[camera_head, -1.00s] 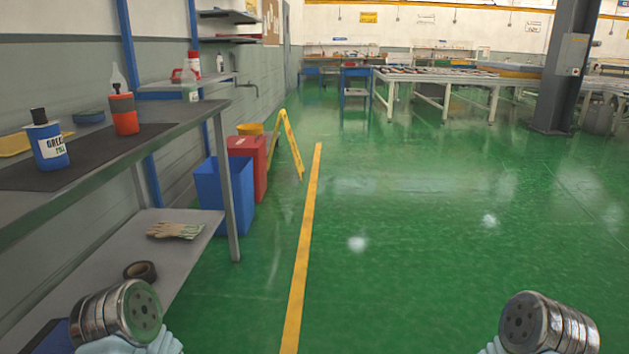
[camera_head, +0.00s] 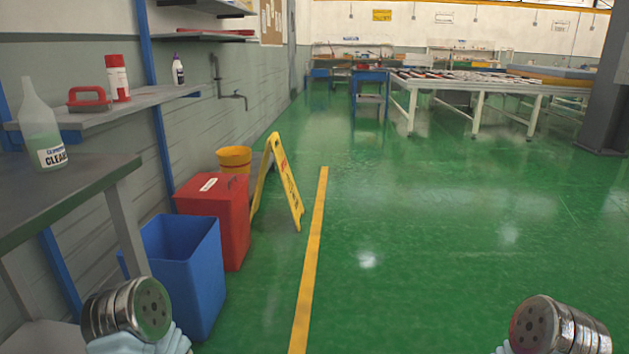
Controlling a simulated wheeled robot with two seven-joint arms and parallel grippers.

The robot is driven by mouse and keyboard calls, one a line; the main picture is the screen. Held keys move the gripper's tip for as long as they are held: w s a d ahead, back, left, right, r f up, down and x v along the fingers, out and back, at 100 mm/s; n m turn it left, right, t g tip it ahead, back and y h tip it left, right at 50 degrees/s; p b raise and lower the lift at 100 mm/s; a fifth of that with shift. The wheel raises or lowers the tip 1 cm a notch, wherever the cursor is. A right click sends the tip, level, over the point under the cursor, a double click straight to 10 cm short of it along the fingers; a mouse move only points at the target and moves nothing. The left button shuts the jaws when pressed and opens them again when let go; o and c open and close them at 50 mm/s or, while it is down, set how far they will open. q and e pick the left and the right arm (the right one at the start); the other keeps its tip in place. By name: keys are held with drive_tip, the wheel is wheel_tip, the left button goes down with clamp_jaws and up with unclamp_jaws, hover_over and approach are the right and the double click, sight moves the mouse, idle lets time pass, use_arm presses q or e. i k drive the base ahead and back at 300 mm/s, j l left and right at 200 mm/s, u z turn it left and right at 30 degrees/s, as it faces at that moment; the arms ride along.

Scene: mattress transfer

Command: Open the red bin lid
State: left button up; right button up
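The red bin (camera_head: 237,232) stands on the green floor against the left wall, behind the blue bin. Its flat red lid (camera_head: 208,194) with a white label is on top and looks shut. The blue bin hides part of the red bin's front and left side. Rounded metal ends of my two arms show at the bottom left and bottom right. No gripper fingers can be seen on either one. Both arm ends are well in front of the red bin and apart from it.
An open blue bin (camera_head: 190,275) stands nearest, in front of the red bin. A yellow bucket (camera_head: 234,160) and a yellow floor sign (camera_head: 285,185) are behind and beside it. A workbench (camera_head: 60,195) is at the left. The floor right of the yellow line (camera_head: 311,265) is clear.

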sight(203, 186)
drive_tip(key=i+u, duration=0.1)
drive_tip(key=i, duration=0.6)
drive_tip(key=i+l, duration=0.15)
drive_tip(key=i, duration=0.5)
drive_tip(key=i+u, duration=0.15)
drive_tip(key=i, duration=0.55)
drive_tip(key=l, duration=0.1)
